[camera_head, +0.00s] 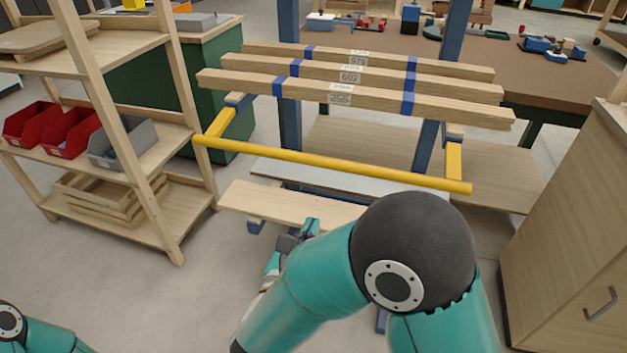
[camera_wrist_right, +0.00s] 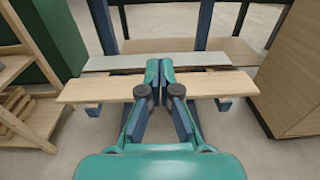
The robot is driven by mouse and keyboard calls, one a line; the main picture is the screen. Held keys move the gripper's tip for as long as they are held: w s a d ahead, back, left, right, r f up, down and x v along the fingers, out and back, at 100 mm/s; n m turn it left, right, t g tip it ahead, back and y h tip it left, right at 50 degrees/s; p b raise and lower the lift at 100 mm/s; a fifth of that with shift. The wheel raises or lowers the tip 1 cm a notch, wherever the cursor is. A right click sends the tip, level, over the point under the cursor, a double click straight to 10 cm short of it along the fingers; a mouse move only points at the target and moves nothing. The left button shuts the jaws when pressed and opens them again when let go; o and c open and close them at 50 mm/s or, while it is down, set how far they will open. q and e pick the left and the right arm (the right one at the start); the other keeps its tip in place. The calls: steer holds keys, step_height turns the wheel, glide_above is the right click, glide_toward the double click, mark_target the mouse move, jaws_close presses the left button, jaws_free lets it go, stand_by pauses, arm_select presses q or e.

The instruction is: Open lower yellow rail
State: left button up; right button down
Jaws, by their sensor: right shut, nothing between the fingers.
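The yellow rail (camera_head: 330,163) runs across the front of the blue rack, below the bundled wooden beams. Short yellow side arms join it to the rack at both ends. My right gripper (camera_wrist_right: 160,70) is shut and empty in the right wrist view, in front of a light wooden board (camera_wrist_right: 100,87) on the rack's lower arms. In the head view my right arm hides most of this gripper, and the board (camera_head: 270,203) shows beside it. The yellow rail is not in the right wrist view. My left gripper is not in view; only part of that arm shows.
Wooden beams (camera_head: 360,75) with blue bands lie on the rack's upper arms. A wooden shelf with red bins (camera_head: 68,130) and a grey bin (camera_head: 122,143) stands left. A wooden cabinet (camera_head: 570,220) stands right. Open floor lies between shelf and rack.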

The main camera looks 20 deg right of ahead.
steer(key=w+d+r+t, duration=0.1)
steer(key=w+d+r, duration=0.2)
steer(key=w+r, duration=0.3)
steer(key=shift+w+d+r, duration=0.15)
steer(key=shift+w+d, duration=0.2)
steer(key=shift+w, duration=0.3)
